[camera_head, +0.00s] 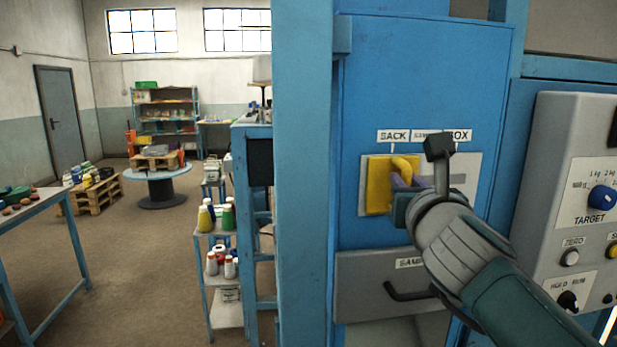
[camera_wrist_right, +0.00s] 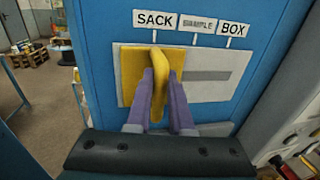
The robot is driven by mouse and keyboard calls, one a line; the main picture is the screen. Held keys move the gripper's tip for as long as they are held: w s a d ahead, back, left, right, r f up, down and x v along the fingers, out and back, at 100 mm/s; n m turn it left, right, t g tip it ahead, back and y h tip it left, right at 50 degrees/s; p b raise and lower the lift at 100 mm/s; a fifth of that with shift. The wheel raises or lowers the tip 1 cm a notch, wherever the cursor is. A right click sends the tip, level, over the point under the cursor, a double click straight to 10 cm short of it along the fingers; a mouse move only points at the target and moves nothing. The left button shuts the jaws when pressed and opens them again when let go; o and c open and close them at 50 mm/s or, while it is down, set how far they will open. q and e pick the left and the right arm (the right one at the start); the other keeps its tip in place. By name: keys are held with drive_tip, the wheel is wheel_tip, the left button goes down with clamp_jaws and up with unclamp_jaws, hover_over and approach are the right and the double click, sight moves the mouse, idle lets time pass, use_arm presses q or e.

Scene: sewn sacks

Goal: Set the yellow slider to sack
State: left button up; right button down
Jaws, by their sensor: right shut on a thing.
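The yellow slider (camera_head: 378,184) sits at the left end of its pale plate (camera_head: 468,167), under the SACK label (camera_head: 393,136). In the right wrist view the yellow slider (camera_wrist_right: 135,75) lies below the SACK label (camera_wrist_right: 155,19), and the plate's dark slot shows to its right, under SAMPLE and BOX (camera_wrist_right: 233,29). My right gripper (camera_head: 408,182) is shut on the slider's curved yellow handle (camera_wrist_right: 158,82), with a purple finger (camera_wrist_right: 142,100) on each side of it. My left gripper is not in view.
A grey drawer with a dark handle (camera_head: 408,293) is below the plate. A control box with a blue TARGET knob (camera_head: 602,198) stands at the right. A blue post (camera_head: 304,180) is left of the panel. Shelves with bottles (camera_head: 222,225) stand beyond it.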

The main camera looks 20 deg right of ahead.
drive_tip(key=shift+w+a, duration=0.1)
drive_tip(key=shift+a, duration=0.25)
drive_tip(key=c, duration=1)
unclamp_jaws()
drive_tip(key=shift+c, duration=0.2)
drive_tip(key=shift+o, duration=1.2)
drive_tip(key=v, duration=1)
drive_tip(key=shift+d, duration=0.1)
